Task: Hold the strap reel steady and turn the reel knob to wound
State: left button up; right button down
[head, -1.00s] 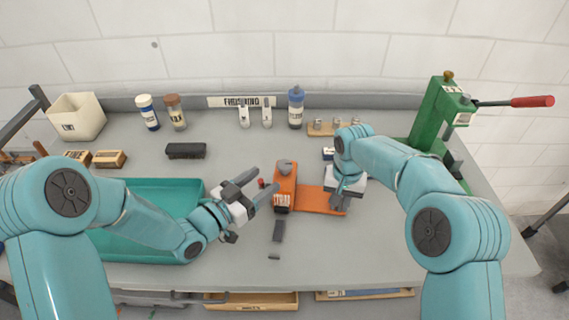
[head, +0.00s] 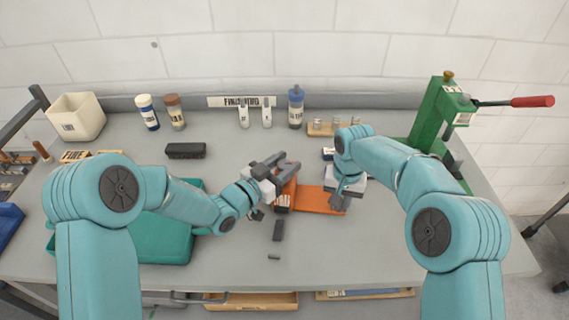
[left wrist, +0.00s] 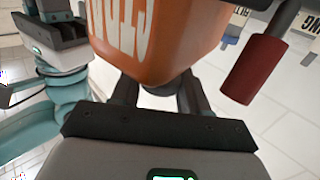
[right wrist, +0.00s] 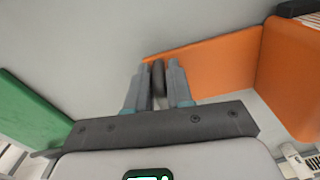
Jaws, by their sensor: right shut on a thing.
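The strap reel is an orange housing marked STRAP (head: 284,200) with a flat orange plate (head: 318,201) reaching right. My right gripper (right wrist: 159,85) is shut on a dark upright piece (right wrist: 157,76) at the plate's end. My left gripper (head: 284,163) is over the housing top, with its fingers open. In the left wrist view the housing (left wrist: 155,35) fills the top. A grey knob (left wrist: 160,88) shows between the fingers, with one finger on each side. The knob is hidden by the left gripper in the head view. A red cylindrical grip (left wrist: 255,70) is beside the housing.
A teal tray (head: 160,240) is at left, partly behind my left arm. A green press with red handle (head: 435,115) stands at right. Bottles (head: 296,106) and clips line the back.

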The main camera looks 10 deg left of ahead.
aim_at(284, 164)
pick_arm(q)
jog(key=shift+w+r+m+g+h, duration=0.1)
jog(key=shift+m+g+h, duration=0.2)
jog(key=shift+c, duration=0.3)
jog(key=m+g+h, duration=0.2)
jog(key=g+h, duration=0.1)
jog(key=shift+m, duration=0.4)
jog(key=shift+m+g+h, duration=0.8)
jog(key=shift+m+g, duration=0.2)
jog(key=shift+g, duration=0.4)
jog(key=shift+m+g+h, duration=0.8)
jog(key=shift+m+g, duration=0.2)
jog(key=shift+g, duration=0.7)
jog(key=o, duration=1)
notch_tip(284, 164, up, 10)
jog(key=shift+f, duration=0.1)
